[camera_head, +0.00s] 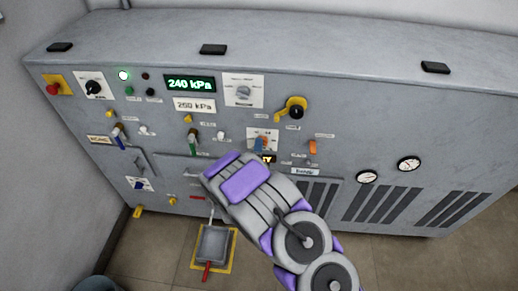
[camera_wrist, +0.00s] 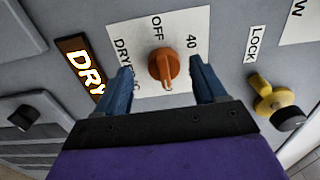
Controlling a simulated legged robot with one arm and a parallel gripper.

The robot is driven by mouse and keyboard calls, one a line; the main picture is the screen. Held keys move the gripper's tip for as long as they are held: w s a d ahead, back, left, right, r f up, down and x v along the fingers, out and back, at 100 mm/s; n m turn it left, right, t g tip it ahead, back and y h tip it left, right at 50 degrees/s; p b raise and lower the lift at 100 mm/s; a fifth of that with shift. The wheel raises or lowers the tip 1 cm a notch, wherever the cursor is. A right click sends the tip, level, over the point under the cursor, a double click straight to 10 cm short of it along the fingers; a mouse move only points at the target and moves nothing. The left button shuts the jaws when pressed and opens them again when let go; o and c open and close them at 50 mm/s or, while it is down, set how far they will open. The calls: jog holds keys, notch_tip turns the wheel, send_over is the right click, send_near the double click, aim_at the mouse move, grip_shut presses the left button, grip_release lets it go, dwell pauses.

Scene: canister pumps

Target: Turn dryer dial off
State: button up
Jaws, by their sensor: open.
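The orange dryer dial (camera_wrist: 163,67) sits on a white plate (camera_wrist: 140,35) printed with OFF, 40 and a partly hidden DRY label in the wrist view. A small pale mark shows on the dial's end nearest my gripper, away from OFF; I cannot tell its exact setting. My gripper (camera_wrist: 161,68) is open, with one blue finger on each side of the dial and a visible gap to each. In the head view, my purple and grey wrist reaches up to the white dial plate (camera_head: 263,133), and my fingers partly cover the dial there.
A lit DRY display (camera_wrist: 80,68) is left of the dial in the wrist view. A yellow lock lever (camera_wrist: 262,88) is to the right. The grey panel (camera_head: 335,110) also carries toggles, two gauges (camera_head: 408,163) and a 240 kPa display (camera_head: 189,84).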

jog(key=shift+w+d+r, duration=0.1)
jog(key=shift+w+d, duration=0.2)
jog(key=shift+w, duration=0.3)
jog(key=shift+w+d+r, duration=0.1)
jog(key=shift+w+d, duration=0.15)
jog(key=shift+w, duration=0.3)
jog(key=shift+a+f, duration=0.1)
jog(key=shift+a, duration=0.25)
jog(key=shift+c, duration=0.8)
jog(key=shift+s+d, duration=0.1)
jog(key=shift+d, duration=0.15)
jog(key=c, duration=0.9)
